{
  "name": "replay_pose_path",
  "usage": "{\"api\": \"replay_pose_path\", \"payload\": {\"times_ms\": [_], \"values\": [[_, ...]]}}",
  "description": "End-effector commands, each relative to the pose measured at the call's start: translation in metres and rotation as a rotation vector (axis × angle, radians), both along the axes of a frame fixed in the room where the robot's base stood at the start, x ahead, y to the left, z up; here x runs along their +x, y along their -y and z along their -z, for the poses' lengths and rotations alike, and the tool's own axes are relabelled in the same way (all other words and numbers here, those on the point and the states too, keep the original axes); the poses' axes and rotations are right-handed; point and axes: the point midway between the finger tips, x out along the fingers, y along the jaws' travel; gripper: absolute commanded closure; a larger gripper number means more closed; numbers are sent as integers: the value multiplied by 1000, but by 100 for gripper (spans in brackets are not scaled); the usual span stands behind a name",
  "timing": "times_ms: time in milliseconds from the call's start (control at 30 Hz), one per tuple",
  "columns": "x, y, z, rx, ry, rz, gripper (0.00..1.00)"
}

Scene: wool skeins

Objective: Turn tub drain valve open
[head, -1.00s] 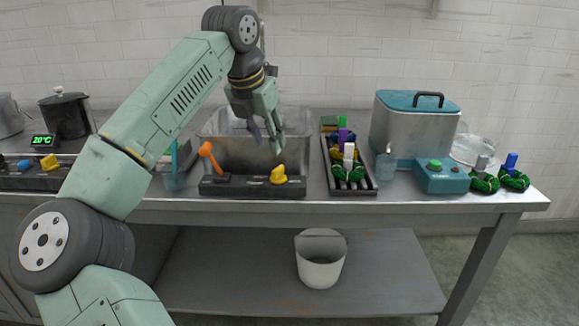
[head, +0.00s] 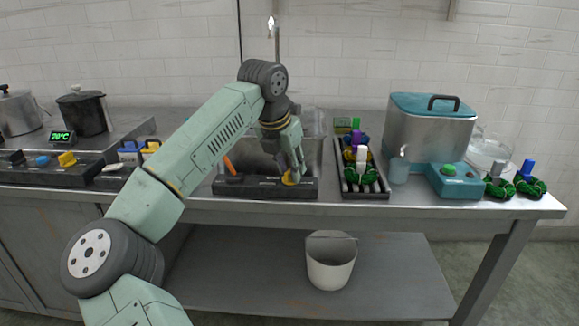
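The metal tub (head: 262,160) stands at the middle of the bench, with a dark control panel (head: 255,188) along its front. A yellow knob (head: 288,181) sits on the right half of this panel, and an orange lever (head: 230,165) on the left half, partly behind my arm. The panel's lettering is too small to read, so I cannot tell which one is the drain valve. My gripper (head: 294,176) points down at the yellow knob, with its fingertips at the knob and partly covering it. Whether the fingers are closed on it cannot be made out.
A rack (head: 361,183) with several skeins on coloured clips stands right of the panel. Farther right are a lidded metal box (head: 428,135) and a teal unit (head: 453,181). A white bucket (head: 331,268) sits on the lower shelf. Pots (head: 83,114) stand at the left.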

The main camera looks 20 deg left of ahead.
Motion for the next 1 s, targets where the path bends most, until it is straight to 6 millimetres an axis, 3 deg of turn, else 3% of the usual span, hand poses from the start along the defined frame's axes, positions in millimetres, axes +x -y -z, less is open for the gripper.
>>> {"api": "replay_pose_path", "payload": {"times_ms": [367,1000], "values": [[0,0,0,0,0,-1,100],[0,-1,-2,-2,-1,81,100]]}}
